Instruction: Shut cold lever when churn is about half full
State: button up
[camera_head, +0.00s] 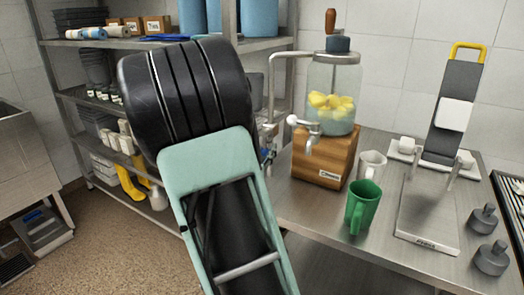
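The churn is a clear glass jar (335,78) with a dark lid and a wooden-handled crank (331,22), standing on a labelled wooden block (324,158) on the steel counter. Yellow chunks (332,104) sit in the middle of the jar; I cannot make out a clear liquid level. A metal spout (290,54) rises left of the jar and bends over to its top. A metal tap (306,127) is at the jar's lower front. I cannot pick out the cold lever; the spout's base is partly behind my arm. My gripper is not visible; my arm fills the centre left.
Further right are a platform scale (428,215), dark weights (490,258) and a grey stand with a yellow handle (458,95). Stocked shelves (60,95) stand behind, left.

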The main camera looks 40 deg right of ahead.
jog(key=shift+c, duration=0.4)
grip_shut()
